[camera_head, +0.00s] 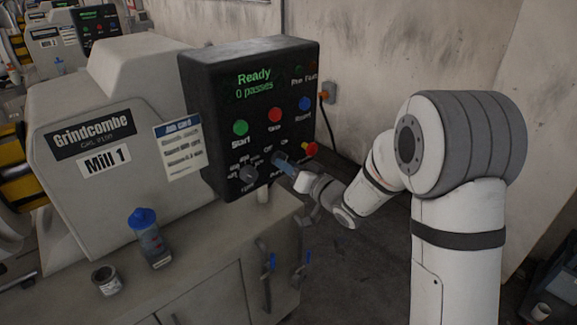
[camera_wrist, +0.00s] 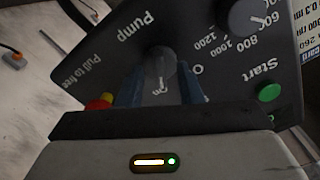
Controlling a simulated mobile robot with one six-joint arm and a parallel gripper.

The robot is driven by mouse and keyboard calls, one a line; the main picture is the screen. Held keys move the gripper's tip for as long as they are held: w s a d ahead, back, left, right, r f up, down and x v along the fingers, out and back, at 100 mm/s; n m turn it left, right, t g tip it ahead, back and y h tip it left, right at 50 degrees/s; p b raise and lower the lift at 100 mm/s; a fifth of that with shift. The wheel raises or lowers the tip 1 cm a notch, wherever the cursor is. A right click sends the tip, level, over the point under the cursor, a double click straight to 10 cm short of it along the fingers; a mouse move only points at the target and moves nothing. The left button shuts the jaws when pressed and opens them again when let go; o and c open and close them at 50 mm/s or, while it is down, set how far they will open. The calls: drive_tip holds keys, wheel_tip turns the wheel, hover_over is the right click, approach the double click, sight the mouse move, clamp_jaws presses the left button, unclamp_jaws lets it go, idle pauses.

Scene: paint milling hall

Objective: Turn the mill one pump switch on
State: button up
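The Mill 1 control box (camera_head: 222,85) is black, and its screen reads "Ready, 0 passes". The pump switch (camera_wrist: 160,62) is a grey knob low on the panel, with On and Off marks beside it. The wrist view shows it upside down, and I cannot tell which mark it points to. My gripper (camera_wrist: 160,95) is at the panel with its blue-grey fingers apart, one on each side of the knob. I see no clear contact with the knob. In the head view my gripper (camera_head: 284,166) largely covers the switch.
A speed dial (camera_head: 248,174) and a red-and-yellow stop button (camera_head: 309,149) sit close to either side of the switch. The job card (camera_head: 180,148) hangs left of the box. A blue-capped bottle (camera_head: 150,240) and a tin (camera_head: 107,281) stand on the bench.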

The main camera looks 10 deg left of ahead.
drive_tip(key=b+v, duration=0.1)
drive_tip(key=v, duration=0.6)
drive_tip(key=shift+d, duration=0.2)
drive_tip(key=s+d+m+h, duration=0.2)
drive_tip(key=d+h, duration=0.5)
drive_tip(key=d, duration=0.2)
drive_tip(key=s+d+m+h, duration=0.2)
drive_tip(key=d+h, duration=0.4)
drive_tip(key=d, duration=0.3)
drive_tip(key=s+d+g, duration=0.1)
drive_tip(key=s+g, duration=0.3)
drive_tip(key=s, duration=0.6)
drive_tip(key=s+d+f+g+h, duration=0.1)
drive_tip(key=s+g, duration=0.3)
drive_tip(key=s, duration=0.7)
drive_tip(key=shift+s+d+f, duration=0.15)
drive_tip(key=shift+s+d, duration=0.1)
drive_tip(key=shift+d, duration=0.55)
drive_tip(key=shift+c, duration=0.5)
